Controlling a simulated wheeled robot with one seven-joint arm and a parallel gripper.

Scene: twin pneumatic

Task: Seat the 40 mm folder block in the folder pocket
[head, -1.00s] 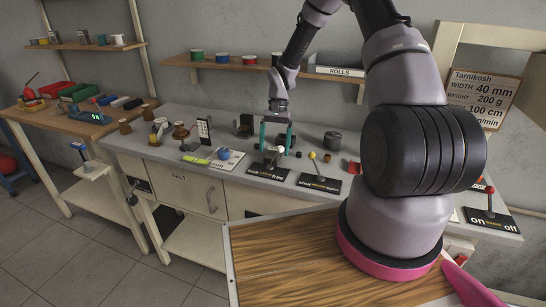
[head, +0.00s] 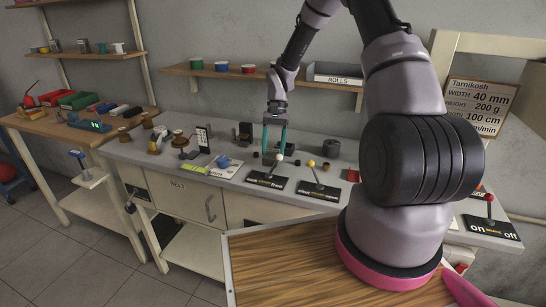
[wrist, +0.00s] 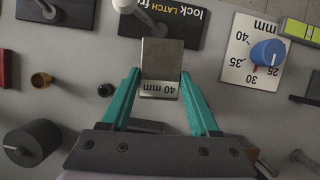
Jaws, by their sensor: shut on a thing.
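My gripper (wrist: 160,84) has its two teal fingers shut on a grey metal block (wrist: 162,56) with a "40 mm" label on its near end. In the head view my gripper (head: 274,150) points down over the bench, behind the lock/latch/free lever plate (head: 265,182). In the wrist view the lock/latch/free plate (wrist: 185,24) lies just beyond the block. I cannot make out the folder pocket for certain.
A dial plate with a blue knob (wrist: 264,52) lies right of the block in the wrist view. A second lever plate (head: 318,189) stands beside the first. A dark cylinder (head: 331,148) and small brass and black pieces stand nearby. A shelf (head: 220,70) hangs behind.

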